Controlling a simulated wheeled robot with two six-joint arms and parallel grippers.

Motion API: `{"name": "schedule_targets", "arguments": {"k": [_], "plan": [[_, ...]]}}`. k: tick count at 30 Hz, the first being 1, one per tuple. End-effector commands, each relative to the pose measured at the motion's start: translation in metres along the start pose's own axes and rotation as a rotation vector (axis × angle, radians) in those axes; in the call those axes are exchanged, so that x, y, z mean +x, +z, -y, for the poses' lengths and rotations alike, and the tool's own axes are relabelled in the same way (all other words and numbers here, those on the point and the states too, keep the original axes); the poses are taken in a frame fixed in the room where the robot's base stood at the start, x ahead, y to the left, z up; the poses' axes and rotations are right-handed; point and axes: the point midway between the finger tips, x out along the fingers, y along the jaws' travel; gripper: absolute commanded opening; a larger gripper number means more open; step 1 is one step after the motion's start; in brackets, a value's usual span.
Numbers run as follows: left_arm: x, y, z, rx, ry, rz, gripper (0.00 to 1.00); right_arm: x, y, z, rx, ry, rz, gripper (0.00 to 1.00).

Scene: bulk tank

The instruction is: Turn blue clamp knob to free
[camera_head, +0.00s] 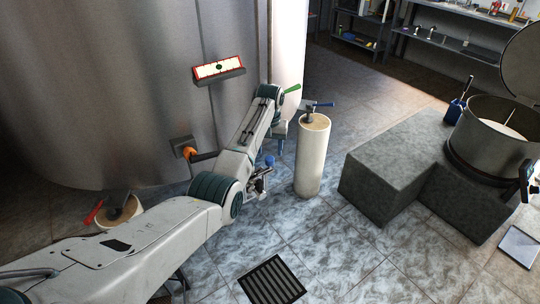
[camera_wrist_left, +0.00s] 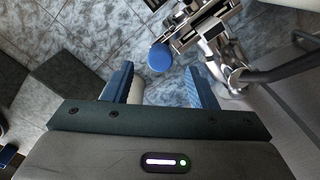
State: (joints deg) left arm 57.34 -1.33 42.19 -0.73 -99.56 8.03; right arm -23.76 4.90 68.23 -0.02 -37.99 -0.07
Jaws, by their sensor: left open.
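The blue clamp knob (camera_head: 269,160) is a round blue head on a metal clamp fitting (camera_head: 258,182), low in front of the tank and partly behind my left arm. In the left wrist view the blue knob (camera_wrist_left: 160,57) shows beyond the fingertips, between them in the picture. My left gripper (camera_head: 281,148) points down, just right of the knob and above it in the head view. Its two blue fingers (camera_wrist_left: 160,70) are apart with nothing seen between their pads; whether they touch the knob is unclear. My right gripper is not in view.
The steel tank (camera_head: 110,90) fills the left, with an orange knob (camera_head: 189,152). A grey stepped block (camera_head: 385,180) stands right. A floor grate (camera_head: 272,281) lies in front.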

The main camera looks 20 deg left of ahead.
Motion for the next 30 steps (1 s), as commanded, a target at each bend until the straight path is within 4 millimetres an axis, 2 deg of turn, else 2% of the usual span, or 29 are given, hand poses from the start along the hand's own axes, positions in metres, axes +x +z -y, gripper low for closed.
{"name": "schedule_targets", "arguments": {"k": [3, 7, 11, 18, 19, 25, 26, 30], "plan": [[0.020, 0.001, 0.000, 0.000, -0.001, 0.003, 0.52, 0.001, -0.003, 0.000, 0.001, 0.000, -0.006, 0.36], [0.034, 0.000, 0.000, 0.000, 0.000, 0.001, 0.52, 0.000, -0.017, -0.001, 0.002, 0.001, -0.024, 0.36], [0.040, 0.000, 0.000, 0.000, 0.000, 0.000, 0.52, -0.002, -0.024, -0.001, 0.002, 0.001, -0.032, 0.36], [0.041, 0.000, 0.000, 0.000, 0.000, 0.000, 0.52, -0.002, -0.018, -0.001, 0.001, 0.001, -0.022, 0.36], [0.041, 0.000, 0.000, 0.000, 0.000, 0.000, 0.50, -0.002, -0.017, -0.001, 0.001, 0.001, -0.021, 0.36], [0.041, 0.000, 0.000, 0.000, 0.000, 0.000, 0.10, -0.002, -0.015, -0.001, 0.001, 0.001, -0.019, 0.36], [0.041, 0.000, 0.000, 0.000, 0.000, 0.000, 0.07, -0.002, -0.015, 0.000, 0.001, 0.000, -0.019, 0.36], [0.040, 0.000, 0.000, -0.003, 0.000, 0.000, 0.07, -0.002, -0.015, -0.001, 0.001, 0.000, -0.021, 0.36]]}}
